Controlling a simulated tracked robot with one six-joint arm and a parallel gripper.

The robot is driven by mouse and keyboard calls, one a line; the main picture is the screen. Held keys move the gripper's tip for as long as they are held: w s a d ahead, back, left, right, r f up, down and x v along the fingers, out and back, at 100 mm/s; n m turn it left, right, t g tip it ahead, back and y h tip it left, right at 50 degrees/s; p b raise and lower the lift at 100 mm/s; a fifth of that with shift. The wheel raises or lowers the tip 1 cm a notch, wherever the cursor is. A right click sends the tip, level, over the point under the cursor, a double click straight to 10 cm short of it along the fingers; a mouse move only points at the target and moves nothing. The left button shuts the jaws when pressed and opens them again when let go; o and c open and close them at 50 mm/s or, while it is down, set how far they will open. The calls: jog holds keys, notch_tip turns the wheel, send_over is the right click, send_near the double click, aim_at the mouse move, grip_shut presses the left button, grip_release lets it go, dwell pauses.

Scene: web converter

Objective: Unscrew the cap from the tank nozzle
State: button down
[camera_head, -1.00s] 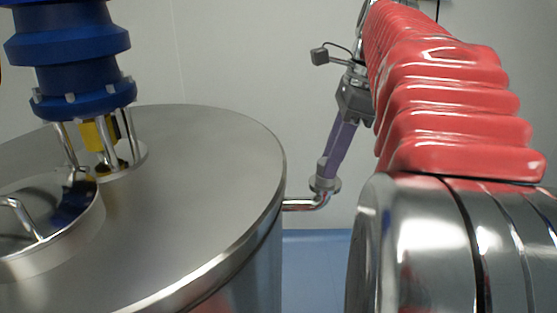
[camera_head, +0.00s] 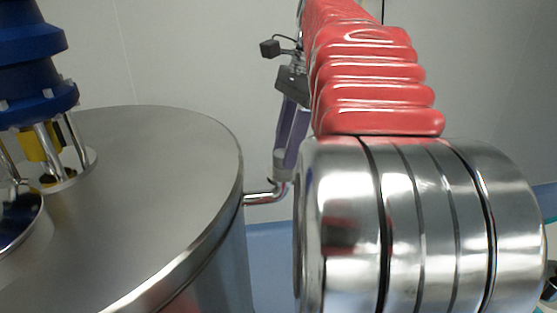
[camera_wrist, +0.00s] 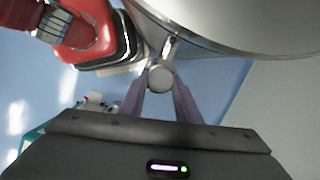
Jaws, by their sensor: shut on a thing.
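The large steel tank (camera_head: 175,180) stands at the left in the head view, and its curved wall also shows at the top of the wrist view (camera_wrist: 245,28). Its bent nozzle pipe (camera_head: 263,198) leaves the right side and turns up. The round grey cap (camera_wrist: 160,76) is between the purple fingers of my gripper (camera_wrist: 160,98) in the wrist view, at the end of the nozzle pipe (camera_wrist: 171,46). My gripper (camera_head: 282,170) points down at the nozzle end in the head view and is shut on the cap. I cannot tell how far the cap is threaded.
A blue fitting (camera_head: 30,60) on a yellow and metal mount rises from the tank lid. A shiny round hatch (camera_head: 18,215) lies at the left edge. Pale walls stand behind, and blue floor (camera_head: 270,255) shows between the tank and my arm.

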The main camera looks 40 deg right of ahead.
jog(key=shift+w+n+g, duration=0.1)
jog(key=shift+n+g, duration=0.4)
jog(key=shift+n, duration=1.5)
jog(key=c, duration=1.4)
grip_release()
jog(key=shift+m+t, duration=0.5)
jog(key=shift+m, duration=1.5)
